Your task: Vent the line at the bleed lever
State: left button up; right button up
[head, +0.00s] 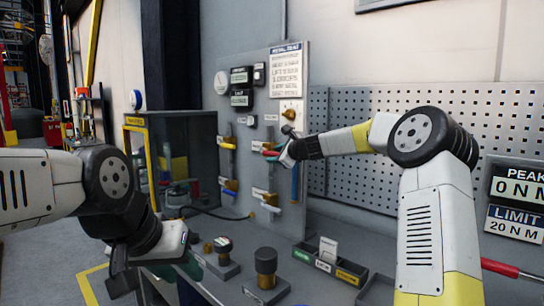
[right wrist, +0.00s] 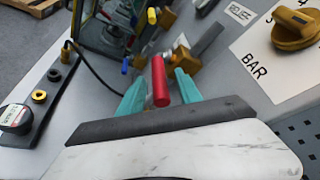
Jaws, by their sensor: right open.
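The bleed lever, which I take to be the one with the red handle (right wrist: 159,80), is on the grey valve panel (head: 262,125). In the right wrist view, my right gripper (right wrist: 158,90) is open, with one teal finger on each side of the red handle. I cannot tell whether either finger touches it. In the head view, my right gripper (head: 268,154) is at the panel and the red handle is tiny between its fingers. My left gripper (head: 190,266) hangs low over the bench at the left; its jaws are too hidden to judge.
Blue and yellow valve handles are on the panel around the red one. A yellow knob (right wrist: 298,28) sits beside a BAR label. Black fittings (head: 266,268) and a labelled bin tray (head: 362,283) are on the bench. A yellow-framed case (head: 128,122) stands left; a pegboard (head: 360,170) is right.

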jog(key=shift+w+a+f, duration=0.15)
jog(key=shift+w+a, duration=0.15)
jog(key=shift+w, duration=0.15)
grip_shut()
dwell(1.2)
